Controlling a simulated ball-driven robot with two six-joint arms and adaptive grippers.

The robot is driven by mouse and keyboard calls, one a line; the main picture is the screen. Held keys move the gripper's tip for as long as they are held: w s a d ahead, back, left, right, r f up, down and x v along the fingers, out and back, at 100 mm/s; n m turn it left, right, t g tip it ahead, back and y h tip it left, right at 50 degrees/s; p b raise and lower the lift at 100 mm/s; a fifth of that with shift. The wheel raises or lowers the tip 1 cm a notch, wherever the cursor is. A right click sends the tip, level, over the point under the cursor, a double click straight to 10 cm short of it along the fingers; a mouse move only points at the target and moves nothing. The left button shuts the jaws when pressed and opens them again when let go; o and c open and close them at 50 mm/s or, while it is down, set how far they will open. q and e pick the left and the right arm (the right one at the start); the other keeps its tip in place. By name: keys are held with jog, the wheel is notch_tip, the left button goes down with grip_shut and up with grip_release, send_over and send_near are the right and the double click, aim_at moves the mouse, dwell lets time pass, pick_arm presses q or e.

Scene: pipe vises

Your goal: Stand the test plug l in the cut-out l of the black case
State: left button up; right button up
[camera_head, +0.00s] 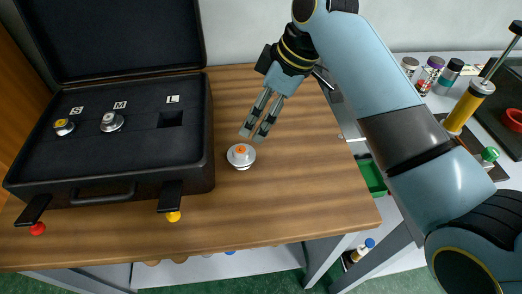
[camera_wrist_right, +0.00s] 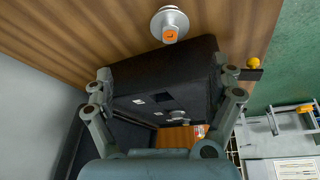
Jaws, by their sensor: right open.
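The test plug l (camera_head: 241,156), a silver disc-shaped plug with an orange-marked top, stands on the wooden table just right of the black case; it also shows at the top of the right wrist view (camera_wrist_right: 169,26). The open black case (camera_head: 190,172) has cut-outs marked S, M and L. The cut-out l (camera_head: 171,119) is a dark empty square. My right gripper (camera_head: 252,136) is open and empty, its fingertips close above and behind the plug; its spread fingers show in the wrist view (camera_wrist_right: 165,78). My left gripper is out of view.
Plugs stand in cut-outs S (camera_head: 64,127) and M (camera_head: 111,122). The case lid (camera_head: 110,40) stands up behind. Two latches jut out at the case front. The wooden table (camera_head: 310,195) is clear right of the plug. Several jars and a yellow-handled tool (camera_head: 468,105) stand farther right.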

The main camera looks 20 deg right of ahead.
send_over(242, 149)
jog(key=s+d, duration=0.1)
jog(key=d, duration=0.1)
notch_tip(242, 149, down, 6)
jog(key=shift+s+r, duration=0.15)
jog(key=shift+r, duration=0.1)
jog(key=shift+a+f, duration=0.2)
jog(key=shift+f, duration=0.4)
jog(key=x, duration=0.3)
jog(key=shift+a+f, duration=0.2)
jog(key=shift+f, duration=0.15)
jog(key=shift+a+f, duration=0.1)
jog(key=shift+f, duration=0.3)
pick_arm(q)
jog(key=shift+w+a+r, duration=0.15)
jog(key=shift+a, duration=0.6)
pick_arm(e)
jog(key=shift+c, duration=0.2)
jog(key=shift+c, duration=1.3)
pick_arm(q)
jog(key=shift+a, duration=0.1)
pick_arm(e)
jog(key=shift+r, duration=0.1)
jog(key=c, duration=1.2)
